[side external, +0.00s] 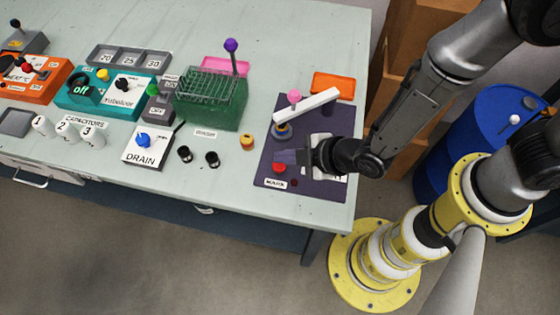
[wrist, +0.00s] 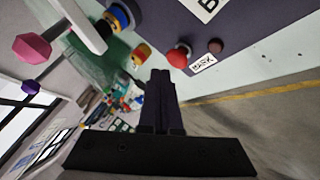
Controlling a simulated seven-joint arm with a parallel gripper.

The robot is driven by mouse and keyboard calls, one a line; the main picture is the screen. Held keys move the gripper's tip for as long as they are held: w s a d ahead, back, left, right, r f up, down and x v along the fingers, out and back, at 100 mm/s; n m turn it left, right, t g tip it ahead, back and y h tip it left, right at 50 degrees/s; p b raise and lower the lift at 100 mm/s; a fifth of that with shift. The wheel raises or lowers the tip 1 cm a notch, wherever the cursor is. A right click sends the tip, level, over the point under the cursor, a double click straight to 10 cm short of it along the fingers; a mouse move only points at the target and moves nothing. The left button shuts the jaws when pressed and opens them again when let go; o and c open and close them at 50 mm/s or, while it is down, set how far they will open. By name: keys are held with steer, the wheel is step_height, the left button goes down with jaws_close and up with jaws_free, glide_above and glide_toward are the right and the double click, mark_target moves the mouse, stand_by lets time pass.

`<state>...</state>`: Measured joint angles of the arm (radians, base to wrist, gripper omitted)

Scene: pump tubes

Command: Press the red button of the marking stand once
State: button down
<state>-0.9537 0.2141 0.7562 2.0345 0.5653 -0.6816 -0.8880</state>
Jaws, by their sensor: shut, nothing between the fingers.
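The marking stand is a dark purple plate (side external: 322,125) at the right end of the table, with a white MARK label (side external: 275,183) at its front edge. The red button (side external: 279,168) sits on the plate just behind the label. In the wrist view the red button (wrist: 179,56) is a round red knob beside the label. My gripper (side external: 277,156) is shut and empty, lying almost level over the plate, its tips close to the button in the side view. In the wrist view the shut fingers (wrist: 158,80) point up the picture, left of and apart from the button.
A small dark red round part (wrist: 215,45) lies beside the button. A white bar (side external: 307,106) with a pink knob (side external: 294,96) stands behind my gripper. A yellow-orange cap (side external: 247,142) sits left of the plate. A green rack (side external: 210,100) stands further left.

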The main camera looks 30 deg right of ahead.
mark_target(284, 167)
steer(key=shift+r, duration=2.35)
